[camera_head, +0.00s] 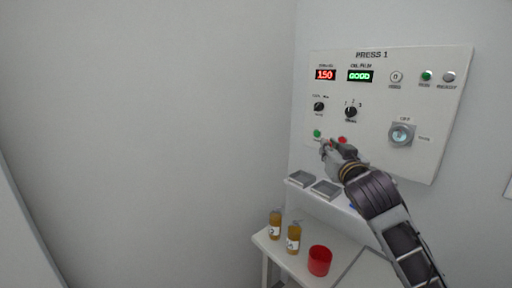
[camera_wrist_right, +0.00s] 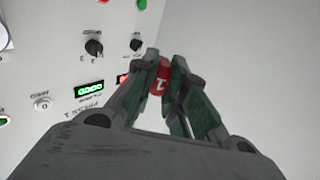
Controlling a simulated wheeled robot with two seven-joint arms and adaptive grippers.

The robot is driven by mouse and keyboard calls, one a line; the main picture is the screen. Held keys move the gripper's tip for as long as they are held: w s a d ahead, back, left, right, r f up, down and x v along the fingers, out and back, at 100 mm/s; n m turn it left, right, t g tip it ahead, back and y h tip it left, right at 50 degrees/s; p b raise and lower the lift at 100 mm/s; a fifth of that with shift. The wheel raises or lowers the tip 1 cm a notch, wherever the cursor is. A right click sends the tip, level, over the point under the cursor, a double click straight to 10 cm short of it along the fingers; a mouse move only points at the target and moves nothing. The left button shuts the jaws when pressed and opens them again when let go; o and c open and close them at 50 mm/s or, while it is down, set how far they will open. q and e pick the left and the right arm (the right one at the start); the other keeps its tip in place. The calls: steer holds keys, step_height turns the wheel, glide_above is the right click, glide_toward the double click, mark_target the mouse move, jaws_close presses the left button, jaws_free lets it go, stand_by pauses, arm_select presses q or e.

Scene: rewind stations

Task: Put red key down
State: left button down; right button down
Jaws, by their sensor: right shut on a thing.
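In the right wrist view the red key (camera_wrist_right: 160,85), a small red piece with a white mark, sits between the two fingers of my right gripper (camera_wrist_right: 165,75). The fingers are shut on it. In the head view my right gripper (camera_head: 328,150) is in front of the lower left part of the PRESS 1 panel (camera_head: 375,130), above the small shelf. My left gripper is not in view.
Two grey trays (camera_head: 326,189) sit on the shelf below the panel. Two amber bottles (camera_head: 293,237) and a red cup (camera_head: 319,261) stand on the white table (camera_head: 283,257) lower down. The panel carries knobs, buttons and a key switch (camera_head: 401,134) marked OFF.

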steer(key=s+f, duration=0.3)
steer(key=f, duration=0.9)
steer(key=s+f, duration=0.3)
steer(key=f, duration=1)
steer(key=s+f, duration=0.3)
steer(key=f, duration=0.9)
steer(key=shift+s+d+f+h, duration=0.3)
steer(key=shift+s+d+f, duration=0.05)
steer(key=shift+s+d, duration=0.1)
steer(key=s+f, duration=0.4)
steer(key=f, duration=0.1)
steer(key=shift+s+f, duration=0.3)
steer(key=shift+f, duration=0.1)
